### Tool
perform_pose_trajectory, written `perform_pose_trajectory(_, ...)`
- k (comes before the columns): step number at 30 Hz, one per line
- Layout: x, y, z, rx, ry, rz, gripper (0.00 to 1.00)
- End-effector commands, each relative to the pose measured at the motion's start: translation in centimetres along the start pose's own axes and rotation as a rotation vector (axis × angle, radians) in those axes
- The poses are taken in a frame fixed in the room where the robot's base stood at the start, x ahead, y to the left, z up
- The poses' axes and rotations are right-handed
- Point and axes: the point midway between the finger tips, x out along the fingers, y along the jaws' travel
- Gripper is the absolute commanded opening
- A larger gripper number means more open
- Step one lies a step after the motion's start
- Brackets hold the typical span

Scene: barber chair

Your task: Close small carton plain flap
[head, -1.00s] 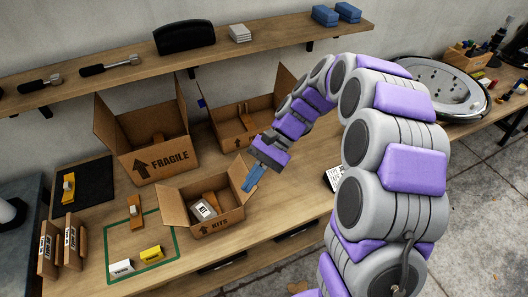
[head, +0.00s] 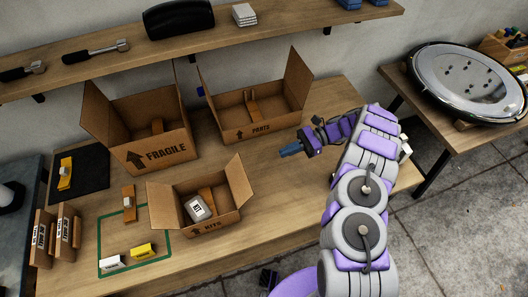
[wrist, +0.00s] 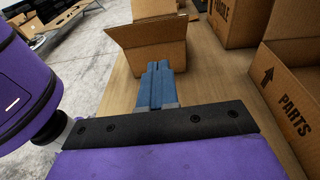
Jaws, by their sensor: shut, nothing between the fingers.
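The small carton (head: 208,228), marked KITS, stands open on the workbench. Its right flap (head: 238,182) stands up and its left flap (head: 163,205) leans outward; I cannot tell which is the plain one. A white-labelled item (head: 201,207) and a brown piece lie inside. My gripper (head: 290,150) is shut and empty, held to the right of the carton and apart from it. In the wrist view the blue fingers (wrist: 157,85) point at the carton (wrist: 160,58), with a flap (wrist: 148,33) facing me. The fingers hide part of its near wall.
The FRAGILE carton (head: 160,155) and the PARTS carton (head: 260,130) stand open behind. A green outline (head: 110,274) with white and yellow blocks lies at front left. The bench right of the small carton is clear. A shelf (head: 200,38) runs above.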

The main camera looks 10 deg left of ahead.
Motion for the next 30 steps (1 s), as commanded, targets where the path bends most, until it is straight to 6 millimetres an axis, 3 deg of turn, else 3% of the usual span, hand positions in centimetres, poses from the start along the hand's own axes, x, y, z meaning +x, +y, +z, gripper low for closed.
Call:
perform_pose_trajectory(5, 0.1, 0.0, -1.5, 0.024, -0.011, -0.007, 0.00)
perform_pose_trajectory(19, 2.5, 0.0, -1.4, 0.023, -0.014, -0.007, 0.00)
perform_pose_trajectory(30, 9.7, 0.0, -1.4, 0.025, -0.015, -0.006, 0.00)
